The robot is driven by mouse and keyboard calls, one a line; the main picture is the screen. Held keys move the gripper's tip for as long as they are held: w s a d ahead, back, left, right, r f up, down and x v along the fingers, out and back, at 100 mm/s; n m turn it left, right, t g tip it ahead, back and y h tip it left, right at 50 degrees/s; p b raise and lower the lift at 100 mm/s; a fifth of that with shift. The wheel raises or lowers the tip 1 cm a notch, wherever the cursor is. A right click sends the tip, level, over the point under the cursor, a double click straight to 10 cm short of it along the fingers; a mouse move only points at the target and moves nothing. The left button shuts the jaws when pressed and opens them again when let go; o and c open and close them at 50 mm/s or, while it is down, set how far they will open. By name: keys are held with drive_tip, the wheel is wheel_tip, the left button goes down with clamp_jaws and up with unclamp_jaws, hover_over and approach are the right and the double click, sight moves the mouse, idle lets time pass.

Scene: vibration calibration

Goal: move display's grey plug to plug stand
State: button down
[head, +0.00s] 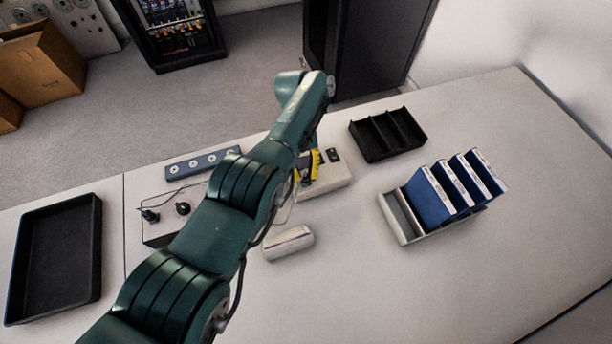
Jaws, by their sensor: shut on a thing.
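My gripper (309,164) is at the far end of my green arm, low over a pale flat box (329,180) near the table's back edge. A yellow-and-black part shows there. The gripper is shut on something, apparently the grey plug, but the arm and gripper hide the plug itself. A blue-grey strip with several round sockets (184,169), which may be the plug stand, lies left of the gripper. A pale box with black plugs and cables (157,233) stands in front of the strip, partly behind my arm. I cannot tell which unit is the display.
A white rounded block (289,243) lies just right of my arm. A black divided tray (387,135) and a rack (400,218) of blue folders (450,190) stand to the right. An empty black tray (56,258) is at far left. The front right table is clear.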

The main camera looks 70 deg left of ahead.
drive_tip(key=shift+s+f+n+t+p, duration=0.15)
drive_tip(key=shift+n+t+p, duration=0.55)
drive_tip(key=shift+p, duration=0.9)
drive_tip(key=shift+f+n+t+p, duration=0.1)
drive_tip(key=shift+n+t+p, duration=0.2)
drive_tip(key=shift+n+p, duration=1)
drive_tip(key=shift+s+d+r+n+t+y+p, duration=0.1)
drive_tip(key=shift+n+t+y+p, duration=0.15)
drive_tip(key=shift+n+t+p, duration=0.95)
drive_tip(key=shift+n+g+y+p, duration=0.25)
drive_tip(key=shift+n+p, duration=0.3)
drive_tip(key=shift+p, duration=1.7)
drive_tip(key=shift+s+d+r+n+t+y+p, duration=0.1)
drive_tip(key=shift+n+t+y+p, duration=0.4)
drive_tip(key=shift+p, duration=1.2)
